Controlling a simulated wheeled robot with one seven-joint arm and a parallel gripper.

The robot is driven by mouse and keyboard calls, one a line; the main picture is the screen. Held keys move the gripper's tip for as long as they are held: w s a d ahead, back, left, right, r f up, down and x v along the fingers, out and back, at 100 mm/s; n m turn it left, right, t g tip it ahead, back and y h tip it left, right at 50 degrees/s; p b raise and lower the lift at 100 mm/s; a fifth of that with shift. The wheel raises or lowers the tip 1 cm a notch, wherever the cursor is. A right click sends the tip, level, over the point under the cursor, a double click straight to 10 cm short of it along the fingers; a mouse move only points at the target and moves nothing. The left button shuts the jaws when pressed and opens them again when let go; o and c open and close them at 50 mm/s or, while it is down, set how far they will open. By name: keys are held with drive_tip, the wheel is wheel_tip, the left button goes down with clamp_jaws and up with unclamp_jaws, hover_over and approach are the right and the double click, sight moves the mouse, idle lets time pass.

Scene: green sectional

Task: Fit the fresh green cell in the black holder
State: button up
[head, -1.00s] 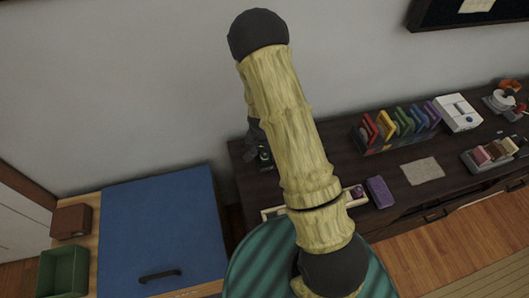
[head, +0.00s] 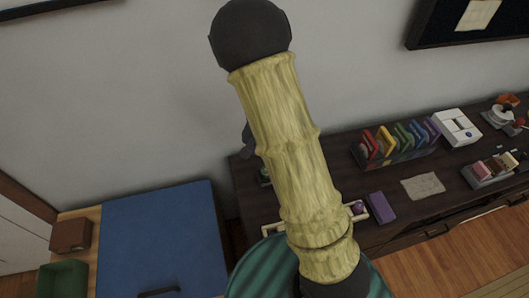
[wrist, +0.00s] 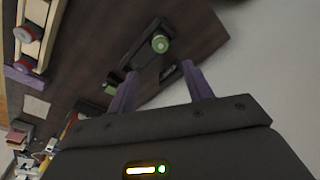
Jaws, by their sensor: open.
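In the wrist view my gripper (wrist: 158,72) is open, its two purple fingers apart with nothing between them. Beyond the fingertips a black holder (wrist: 140,46) lies on the dark desk. A round green cell end (wrist: 160,43) shows at its upper right. Another green piece (wrist: 110,88) shows beside the left finger, partly hidden; I cannot tell which green piece is the fresh cell. A small dark piece (wrist: 170,72) lies between the fingers' lines, apart from them. In the head view my arm hides most of this area; only a bit of green (head: 264,176) shows left of it.
A cream tray (wrist: 42,38) with round-ended cells is at the wrist view's upper left; in the head view a purple cell (head: 358,207) shows at its right end. A purple block (head: 381,207), a rack of coloured cards (head: 398,146) and a white device (head: 457,128) stand farther right.

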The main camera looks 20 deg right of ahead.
idle(0.3)
drive_tip(key=s+d+r+n+t, duration=0.1)
drive_tip(key=s+r+n, duration=0.5)
drive_tip(key=s+r, duration=0.7)
drive_tip(key=shift+n+y, duration=0.4)
drive_tip(key=c, duration=0.3)
drive_tip(key=shift+w, duration=0.1)
